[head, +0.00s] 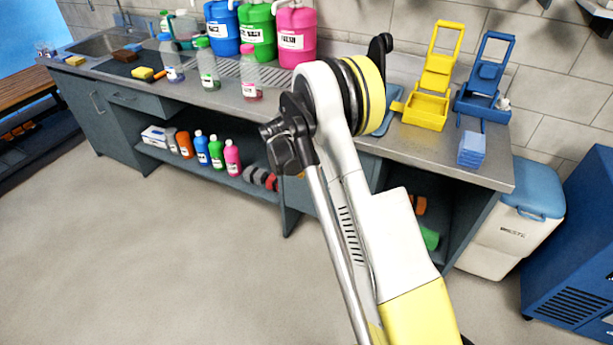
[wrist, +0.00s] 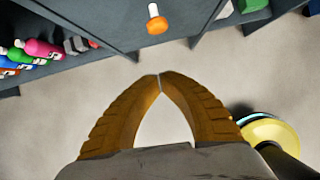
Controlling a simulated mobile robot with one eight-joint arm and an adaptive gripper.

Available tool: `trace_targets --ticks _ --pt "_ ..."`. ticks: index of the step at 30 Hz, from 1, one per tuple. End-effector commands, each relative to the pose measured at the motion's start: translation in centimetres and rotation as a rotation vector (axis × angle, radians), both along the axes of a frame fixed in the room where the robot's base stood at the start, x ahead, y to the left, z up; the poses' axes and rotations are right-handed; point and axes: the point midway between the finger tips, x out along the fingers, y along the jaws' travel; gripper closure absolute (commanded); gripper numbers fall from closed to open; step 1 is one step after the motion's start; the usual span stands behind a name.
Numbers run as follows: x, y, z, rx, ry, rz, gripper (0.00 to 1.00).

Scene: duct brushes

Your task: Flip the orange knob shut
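The orange knob (wrist: 157,24) shows at the top of the wrist view, on a pale stem against the dark grey front of the workbench. Its round orange end points toward the floor side of the picture. My gripper (wrist: 159,75) is in the lower middle of the wrist view, its two ribbed brown fingers touching at the tips with nothing between them. The fingertips are apart from the knob and below it in the picture. In the head view my arm covers most of the bench front near the knob, and my gripper is hidden.
The steel workbench (head: 475,164) carries jugs, bottles, and yellow (head: 430,90) and blue (head: 484,85) holders. Bottles (head: 217,152) stand on its lower shelf. A white bin with a blue lid (head: 535,188) and a blue cabinet (head: 578,250) stand right. The floor in front is clear.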

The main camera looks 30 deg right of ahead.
Motion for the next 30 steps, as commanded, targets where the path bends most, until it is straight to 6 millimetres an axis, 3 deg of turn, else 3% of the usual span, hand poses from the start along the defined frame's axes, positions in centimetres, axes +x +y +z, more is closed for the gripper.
trace_targets --ticks 5,18,24,30 --pt "0.3 -0.5 -1.3 0.000 -0.001 -0.002 1.00" --pt "2.4 -3.5 -9.6 0.000 -0.002 0.000 1.00" --pt "4.0 -5.8 -9.0 0.000 -0.001 -0.002 1.00" --pt "4.6 -6.6 -8.7 0.000 0.000 -0.001 1.00"
